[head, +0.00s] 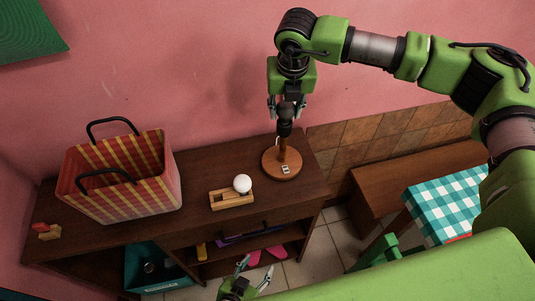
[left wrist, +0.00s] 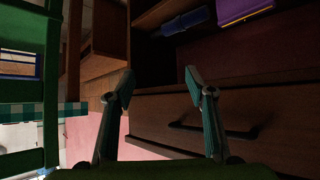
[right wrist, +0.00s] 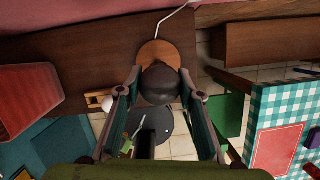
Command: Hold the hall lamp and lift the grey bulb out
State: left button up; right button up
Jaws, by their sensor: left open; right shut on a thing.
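The hall lamp (head: 281,164) stands upright on the dark wooden cabinet top, with a round wooden base, a thin stem and a dark socket. The grey bulb (head: 286,112) is at the lamp's top; whether it is still seated in the socket cannot be told. In the right wrist view the bulb (right wrist: 160,84) is a dark round shape over the wooden base. My right gripper (head: 286,105) points down from above and is shut on the bulb. My left gripper (head: 246,278) is open and empty, low in front of the cabinet; the left wrist view shows its spread fingers (left wrist: 158,85) before a drawer.
A white bulb (head: 242,184) sits in a wooden holder (head: 228,201) left of the lamp. A striped basket (head: 125,185) stands farther left. Below are open shelves and a teal bin (head: 150,278). A checked-cloth table (head: 440,205) is at right.

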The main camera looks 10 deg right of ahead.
pick_arm(q)
jog(key=w+d+r+m+h, duration=0.1)
jog(key=d+r+h, duration=0.1)
jog(key=d+r, duration=0.6)
jog(key=n+t+h, duration=0.1)
jog(key=t+h, duration=0.1)
jog(key=t, duration=0.4)
send_near(282, 128)
jog(key=shift+t, duration=0.3)
jog(key=x, duration=1.2)
jog(key=shift+d+f, duration=0.15)
jog(key=shift+f, duration=0.15)
grip_shut()
